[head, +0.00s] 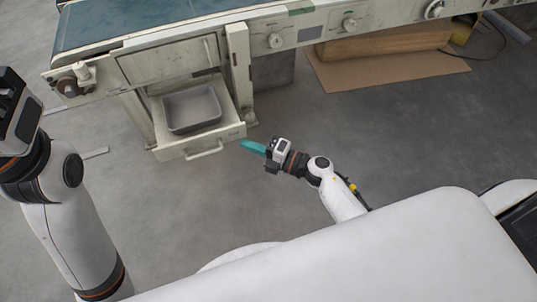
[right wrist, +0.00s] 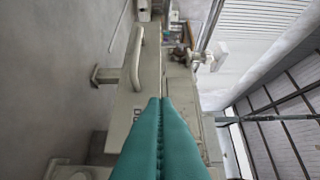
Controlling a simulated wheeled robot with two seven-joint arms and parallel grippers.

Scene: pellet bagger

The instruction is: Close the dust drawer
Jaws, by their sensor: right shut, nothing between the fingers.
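The dust drawer (head: 200,143) is pulled out below the conveyor frame in the head view. It has a pale front with a bar handle and holds a grey metal tray (head: 191,109). My right gripper (head: 242,143) has teal fingers, is shut and empty, and points left just to the right of the drawer front's right end. In the right wrist view the closed fingers (right wrist: 158,100) reach toward the drawer front (right wrist: 133,92), whose handle (right wrist: 137,57) stands on its left side. I cannot tell whether they touch. My left arm shows at the left edge, its fingers out of view.
The conveyor (head: 150,25) with a dark blue belt and a control panel with knobs (head: 276,41) spans the top. A leg post (head: 240,72) stands right beside the drawer. A cardboard sheet (head: 390,68) lies under the machine at right. The floor before the drawer is clear.

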